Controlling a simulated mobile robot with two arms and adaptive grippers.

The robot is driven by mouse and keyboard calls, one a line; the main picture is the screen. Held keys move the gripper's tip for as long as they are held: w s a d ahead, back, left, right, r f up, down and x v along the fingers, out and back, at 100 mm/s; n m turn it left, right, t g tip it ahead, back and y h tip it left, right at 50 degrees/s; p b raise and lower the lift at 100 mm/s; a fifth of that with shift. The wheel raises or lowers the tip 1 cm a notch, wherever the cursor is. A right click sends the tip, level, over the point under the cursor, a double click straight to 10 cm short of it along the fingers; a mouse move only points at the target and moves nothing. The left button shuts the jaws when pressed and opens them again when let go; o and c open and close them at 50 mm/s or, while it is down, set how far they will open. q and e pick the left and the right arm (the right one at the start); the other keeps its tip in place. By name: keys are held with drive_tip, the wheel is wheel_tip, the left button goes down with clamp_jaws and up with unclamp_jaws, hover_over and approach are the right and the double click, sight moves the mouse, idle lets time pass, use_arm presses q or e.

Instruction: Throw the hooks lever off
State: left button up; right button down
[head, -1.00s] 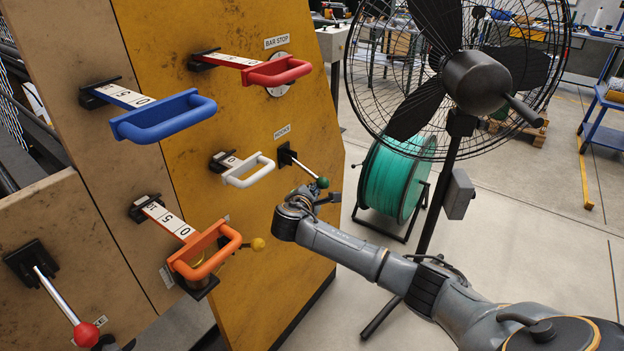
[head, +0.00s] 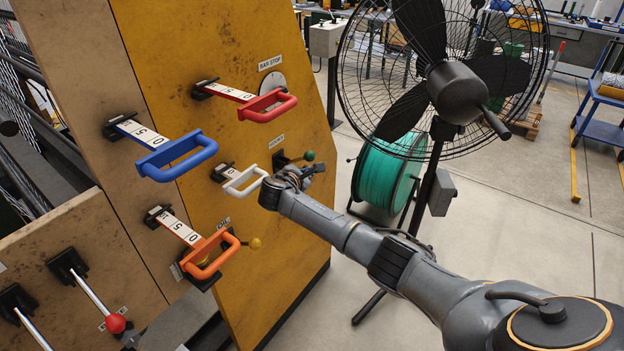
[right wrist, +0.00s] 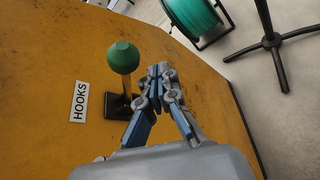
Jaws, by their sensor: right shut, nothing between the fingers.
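The hooks lever has a green ball knob (head: 309,155) on a short metal rod and a black base on the yellow panel, by a small HOOKS label (head: 276,141). In the right wrist view the green knob (right wrist: 123,57) stands out from its black base (right wrist: 122,106), beside the HOOKS label (right wrist: 80,101). My right gripper (right wrist: 161,72) is shut and empty, just right of the lever in that view, with a narrow gap to the rod; contact cannot be told. In the head view the right gripper (head: 308,172) is just below the knob. My left gripper is not in view.
A white handle (head: 245,182) is left of the lever, with red (head: 270,107), blue (head: 178,158) and orange (head: 213,255) handles around it. A yellow knob (head: 255,243) is lower. A fan (head: 460,90) and green reel (head: 388,170) stand right of the panel (head: 240,75).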

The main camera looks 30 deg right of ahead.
drive_tip(key=shift+w+r, duration=0.15)
drive_tip(key=shift+w, duration=0.1)
drive_tip(key=shift+r, duration=0.1)
idle(0.4)
